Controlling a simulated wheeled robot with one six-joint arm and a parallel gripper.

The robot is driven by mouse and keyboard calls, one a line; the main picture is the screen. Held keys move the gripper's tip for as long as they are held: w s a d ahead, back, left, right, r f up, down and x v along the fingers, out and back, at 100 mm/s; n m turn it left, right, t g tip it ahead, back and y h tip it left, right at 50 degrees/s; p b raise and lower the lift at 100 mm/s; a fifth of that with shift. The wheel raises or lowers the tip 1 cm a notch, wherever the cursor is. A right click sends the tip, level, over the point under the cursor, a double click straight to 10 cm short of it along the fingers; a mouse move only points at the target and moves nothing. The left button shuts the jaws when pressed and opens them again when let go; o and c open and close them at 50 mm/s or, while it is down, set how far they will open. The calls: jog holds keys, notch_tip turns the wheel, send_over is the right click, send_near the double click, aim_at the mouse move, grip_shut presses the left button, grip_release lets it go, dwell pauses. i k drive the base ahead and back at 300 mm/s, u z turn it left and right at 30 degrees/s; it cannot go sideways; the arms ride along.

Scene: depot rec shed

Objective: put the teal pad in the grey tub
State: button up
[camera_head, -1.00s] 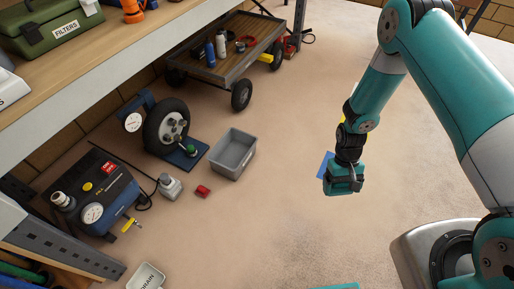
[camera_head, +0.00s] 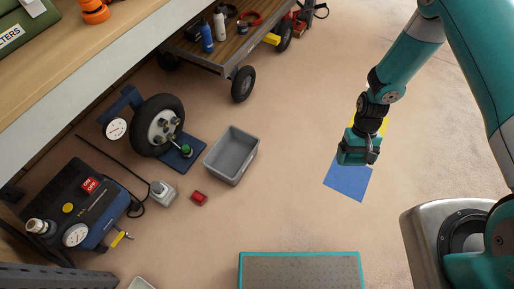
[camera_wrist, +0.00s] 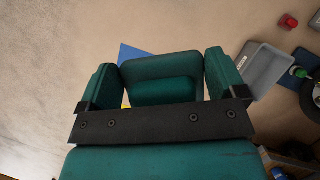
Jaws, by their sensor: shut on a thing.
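The grey tub (camera_head: 232,155) stands on the floor, upright and empty, left of my gripper. It also shows in the wrist view (camera_wrist: 264,70) at the right. My gripper (camera_head: 356,153) is over the floor, apart from the tub. In the wrist view my gripper (camera_wrist: 160,75) is shut on the teal pad (camera_wrist: 163,68), which sits between its two teal fingers. In the head view the pad is hard to tell from the teal fingers.
A blue square (camera_head: 348,184) and a partly hidden yellow patch (camera_head: 384,125) lie by my gripper. Floor between gripper and tub is clear.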

aim_at(233, 160)
jog(key=u, duration=0.55)
jog(key=i, duration=1.1)
jog(key=u, duration=0.8)
